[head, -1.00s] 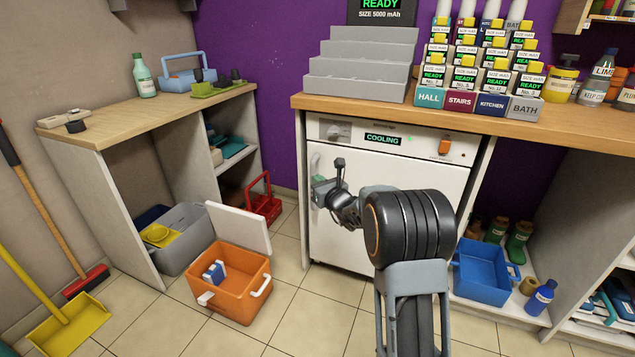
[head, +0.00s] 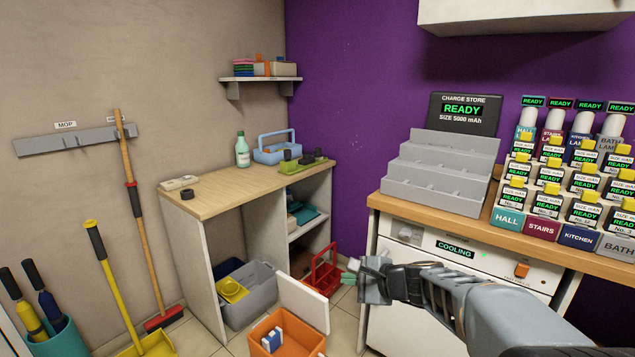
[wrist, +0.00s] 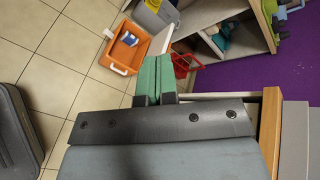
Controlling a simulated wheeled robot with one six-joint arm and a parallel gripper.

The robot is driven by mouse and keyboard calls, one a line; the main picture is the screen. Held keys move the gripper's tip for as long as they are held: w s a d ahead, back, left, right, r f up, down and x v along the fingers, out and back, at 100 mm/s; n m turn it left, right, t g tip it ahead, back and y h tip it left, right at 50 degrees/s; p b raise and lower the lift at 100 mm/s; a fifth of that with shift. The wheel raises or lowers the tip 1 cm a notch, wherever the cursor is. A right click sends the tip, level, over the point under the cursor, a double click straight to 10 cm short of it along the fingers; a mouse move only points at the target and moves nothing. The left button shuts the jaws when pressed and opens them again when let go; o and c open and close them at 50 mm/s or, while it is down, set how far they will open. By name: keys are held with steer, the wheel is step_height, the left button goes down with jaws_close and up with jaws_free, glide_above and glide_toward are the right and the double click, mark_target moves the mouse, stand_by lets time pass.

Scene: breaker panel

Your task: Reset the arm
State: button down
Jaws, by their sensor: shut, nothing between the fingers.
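My gripper (head: 352,272) is in the lower middle of the head view, in front of the white appliance with the "COOLING" display (head: 455,249). My arm reaches in from the lower right. In the wrist view, the green fingertips of my gripper (wrist: 151,80) lie side by side, shut, with nothing between them. Beyond them in that view are floor tiles and an open orange box (wrist: 125,50). The gripper appears to touch nothing.
The orange box (head: 262,328) stands on the floor with its white lid open. A grey bin (head: 262,300) and a red caddy (head: 322,274) are near the left bench (head: 215,190). A stepped grey rack (head: 440,170) and labelled battery holders stand on the right counter (head: 400,205).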

steer(key=s+d+r+n+g+h+p, duration=0.2)
steer(key=s+d+r+n+h+p, duration=0.2)
steer(key=s+r+n+p, duration=0.3)
steer(key=s+d+r+n+g+h+p, duration=0.2)
steer(key=s+d+r+n+h+p, duration=0.2)
steer(key=s+r+n+p, duration=0.4)
steer(key=s+h+p, duration=0.1)
steer(key=s+p, duration=0.1)
steer(key=s, duration=0.3)
steer(key=shift+g+h, duration=0.3)
steer(key=shift+h, duration=0.1)
